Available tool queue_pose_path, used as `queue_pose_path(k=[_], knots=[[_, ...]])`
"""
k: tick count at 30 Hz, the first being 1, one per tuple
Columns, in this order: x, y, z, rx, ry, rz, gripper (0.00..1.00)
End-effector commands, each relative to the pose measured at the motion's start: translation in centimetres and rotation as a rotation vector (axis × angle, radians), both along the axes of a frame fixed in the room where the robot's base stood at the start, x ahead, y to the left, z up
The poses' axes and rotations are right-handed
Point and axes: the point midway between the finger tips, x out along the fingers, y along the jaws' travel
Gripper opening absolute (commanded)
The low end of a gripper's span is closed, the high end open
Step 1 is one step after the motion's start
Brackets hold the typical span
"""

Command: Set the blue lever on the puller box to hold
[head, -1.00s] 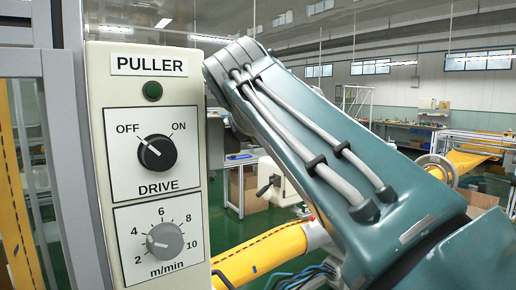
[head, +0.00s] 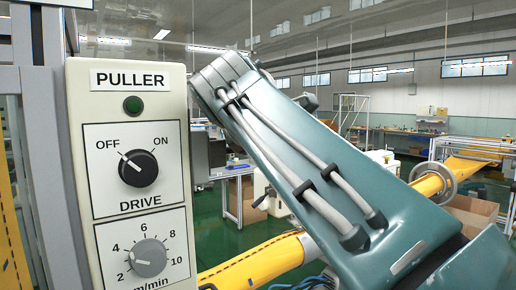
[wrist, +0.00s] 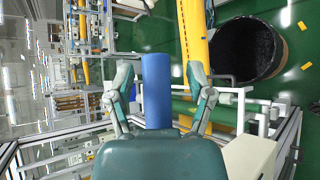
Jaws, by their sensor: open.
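The cream puller box (head: 72,180) stands at the left of the head view, with a green lamp, a DRIVE knob (head: 138,168) pointing to OFF and a grey m/min dial (head: 148,258). No blue lever shows on its visible face in the head view. In the wrist view my gripper (wrist: 158,76) is open, with one finger on each side of a blue cylinder (wrist: 157,90). The cylinder's lower end is hidden by my gripper's body. I cannot tell whether it is the lever or whether the fingers touch it. My gripper is out of sight in the head view.
Grey frame posts (head: 40,130) stand left of the box. A yellow tube (head: 250,265) runs below and behind my arm. In the wrist view a dark round bin (wrist: 248,48) stands at the upper right, and pale metal rails (wrist: 285,140) cross the lower right.

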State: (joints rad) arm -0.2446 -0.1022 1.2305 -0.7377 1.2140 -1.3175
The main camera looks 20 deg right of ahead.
Motion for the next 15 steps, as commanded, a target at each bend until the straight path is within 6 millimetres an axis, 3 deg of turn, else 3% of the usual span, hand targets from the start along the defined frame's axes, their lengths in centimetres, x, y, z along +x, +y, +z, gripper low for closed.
queue_pose_path(k=[8,15], knots=[[-1.1,0.9,0.7,0.001,-0.002,0.006,0.68],[-5.3,3.0,3.4,0.006,-0.007,0.012,0.68]])
